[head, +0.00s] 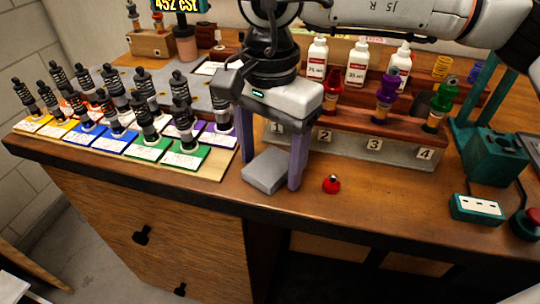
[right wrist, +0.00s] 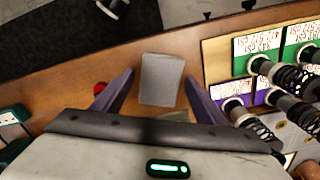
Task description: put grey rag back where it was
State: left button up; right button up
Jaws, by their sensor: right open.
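The grey rag (head: 266,170) is a small folded block lying on the wooden workbench (head: 340,215) near its front edge. It also shows in the right wrist view (right wrist: 161,79). My right gripper (head: 268,168) is open, its two purple fingers pointing down at the rag. In the right wrist view my right gripper (right wrist: 157,82) has one finger on each side of the rag, with gaps between. The rag appears to rest on the bench, not gripped. My left gripper is not in view.
A red-topped small object (head: 332,184) lies just right of the gripper. Shock absorbers on coloured cards (head: 185,155) stand to the left. A numbered rack (head: 350,145) with bottles is behind. A green socket box (head: 476,209) and red button (head: 525,222) sit at right.

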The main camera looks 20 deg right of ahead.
aim_at(270, 165)
jog(key=shift+r, duration=0.1)
notch_tip(270, 165, up, 12)
jog(key=p, duration=0.1)
dwell(0.4)
